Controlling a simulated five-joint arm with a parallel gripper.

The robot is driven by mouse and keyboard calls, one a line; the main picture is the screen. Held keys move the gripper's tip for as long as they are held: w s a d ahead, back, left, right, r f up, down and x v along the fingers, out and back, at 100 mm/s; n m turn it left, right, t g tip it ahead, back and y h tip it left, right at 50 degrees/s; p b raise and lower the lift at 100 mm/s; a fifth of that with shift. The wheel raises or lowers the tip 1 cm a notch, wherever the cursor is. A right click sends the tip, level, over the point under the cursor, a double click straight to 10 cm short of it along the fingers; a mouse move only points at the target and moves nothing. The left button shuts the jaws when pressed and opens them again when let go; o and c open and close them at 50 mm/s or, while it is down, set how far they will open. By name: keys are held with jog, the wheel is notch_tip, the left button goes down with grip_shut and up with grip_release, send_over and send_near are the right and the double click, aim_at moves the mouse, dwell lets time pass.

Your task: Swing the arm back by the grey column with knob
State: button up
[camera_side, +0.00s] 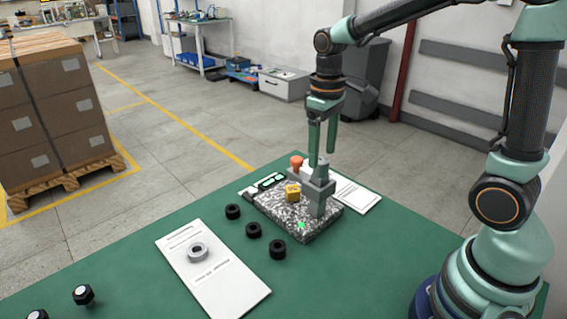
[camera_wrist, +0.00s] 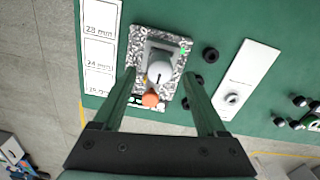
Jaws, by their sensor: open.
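The grey column with knob (camera_side: 320,184) stands upright on a speckled stone base (camera_side: 290,222) on the green table. Its rounded grey top (camera_wrist: 158,72) shows between my fingers in the wrist view. A yellow block (camera_side: 293,192) sits on the base left of the column.
Several black rings (camera_side: 253,230) lie left of the base. A white card (camera_side: 230,279) with a grey ring (camera_side: 197,252) lies at front left. Black knobs (camera_side: 83,295) lie near the left front edge. A labelled white strip (camera_wrist: 98,75) lies beside the base.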

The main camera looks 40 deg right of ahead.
aim_at(322, 160)
jog(key=shift+f, duration=1.6)
grip_shut()
